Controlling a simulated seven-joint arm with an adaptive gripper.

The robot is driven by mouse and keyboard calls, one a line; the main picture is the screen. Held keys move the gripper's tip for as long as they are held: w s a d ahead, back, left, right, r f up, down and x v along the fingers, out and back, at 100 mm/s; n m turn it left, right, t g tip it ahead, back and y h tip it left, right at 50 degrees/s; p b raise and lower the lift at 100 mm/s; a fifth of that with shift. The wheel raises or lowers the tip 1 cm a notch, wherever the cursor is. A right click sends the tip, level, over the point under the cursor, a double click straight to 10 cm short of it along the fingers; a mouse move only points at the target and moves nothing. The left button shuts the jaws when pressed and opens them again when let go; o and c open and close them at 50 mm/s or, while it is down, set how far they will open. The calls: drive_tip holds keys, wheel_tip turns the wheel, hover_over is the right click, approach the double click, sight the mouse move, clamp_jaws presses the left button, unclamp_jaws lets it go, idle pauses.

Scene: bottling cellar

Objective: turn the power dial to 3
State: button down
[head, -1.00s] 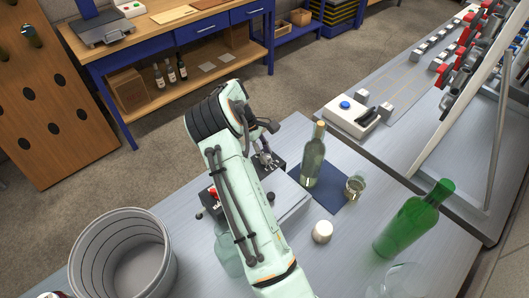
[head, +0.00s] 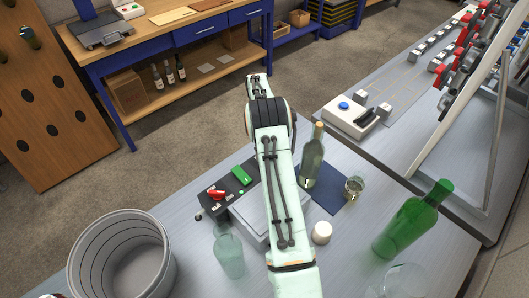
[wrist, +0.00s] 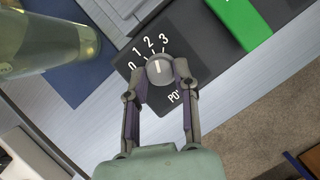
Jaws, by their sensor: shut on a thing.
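In the wrist view the power dial (wrist: 159,70) is a round grey knob on a black panel (wrist: 204,70), with the numbers 0 to 3 around its upper left side. Its white pointer line points up, at or close to the 3. My gripper (wrist: 162,78) is shut on the dial, one finger at each side. My arm hides the dial and the fingers there.
A white cylinder (head: 321,232) and a green bottle (head: 410,222) stand nearer. A bucket (head: 119,258) and a pale glass bottle (head: 228,252) are at left.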

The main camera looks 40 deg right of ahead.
drive_tip(key=shift+m+t+y, duration=0.4)
drive_tip(key=shift+m+y, duration=0.1)
drive_tip(key=shift+m, duration=1)
drive_tip(key=shift+s, duration=0.1)
drive_tip(key=c, duration=0.8)
unclamp_jaws()
drive_tip(key=shift+c, duration=0.2)
drive_tip(key=v, duration=0.7)
drive_tip(key=shift+d+r, duration=0.15)
drive_tip(key=shift+r, duration=0.05)
